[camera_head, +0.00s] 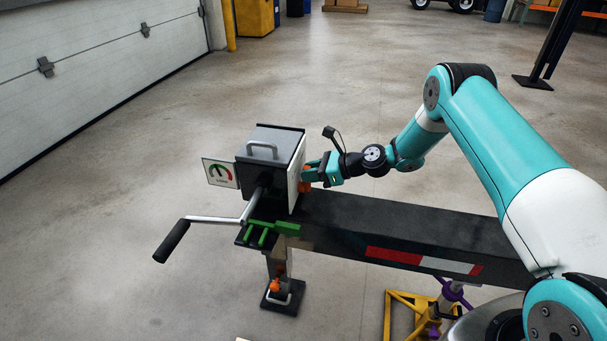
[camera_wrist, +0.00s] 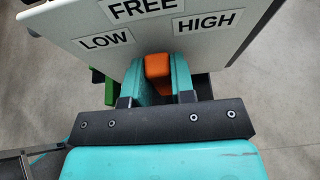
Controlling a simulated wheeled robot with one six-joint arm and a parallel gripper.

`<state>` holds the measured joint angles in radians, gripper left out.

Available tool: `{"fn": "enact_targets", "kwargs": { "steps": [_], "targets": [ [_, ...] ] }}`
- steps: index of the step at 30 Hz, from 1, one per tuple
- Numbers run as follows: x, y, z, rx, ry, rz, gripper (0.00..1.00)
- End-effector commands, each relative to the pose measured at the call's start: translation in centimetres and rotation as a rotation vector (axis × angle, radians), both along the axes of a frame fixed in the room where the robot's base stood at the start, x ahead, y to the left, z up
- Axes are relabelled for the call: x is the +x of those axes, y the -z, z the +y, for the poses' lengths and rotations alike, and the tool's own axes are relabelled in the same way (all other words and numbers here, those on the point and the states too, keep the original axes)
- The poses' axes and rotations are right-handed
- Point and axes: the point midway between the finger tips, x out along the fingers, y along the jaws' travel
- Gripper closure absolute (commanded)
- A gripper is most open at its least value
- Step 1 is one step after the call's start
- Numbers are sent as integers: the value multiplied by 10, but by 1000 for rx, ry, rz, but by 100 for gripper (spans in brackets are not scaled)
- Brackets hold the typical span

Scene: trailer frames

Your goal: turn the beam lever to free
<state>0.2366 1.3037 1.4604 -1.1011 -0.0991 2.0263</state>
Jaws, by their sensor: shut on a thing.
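The beam lever is an orange handle (camera_wrist: 157,66) in front of a white plate (camera_wrist: 75,28) marked LOW, FREE and HIGH. The handle shows between the LOW and HIGH labels, below FREE. How its pivot stands is hidden. My gripper (camera_wrist: 165,68) is shut on the handle, one teal finger on each side. In the head view my gripper (camera_head: 312,172) reaches from the right to the side of the grey box (camera_head: 272,150) on the beam's end. A bit of orange (camera_head: 305,186) shows at the fingers there.
The dark beam (camera_head: 345,215) with a red and white strip runs right under my arm. A crank with a black grip (camera_head: 171,241) sticks out front left. A gauge sign (camera_head: 220,173) is on the box's left. Green pegs (camera_head: 263,235) sit below. A yellow stand (camera_head: 388,315) is at the front.

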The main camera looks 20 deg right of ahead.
Motion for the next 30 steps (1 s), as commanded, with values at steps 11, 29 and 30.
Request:
{"fn": "enact_targets", "kwargs": {
  "steps": [11,29,30],
  "targets": [
    [0,1,-3,1,4,5,100],
    [-9,-8,-22,0,9,4,51],
    [-12,-11,-29,1,11,3,51]
  ]
}}
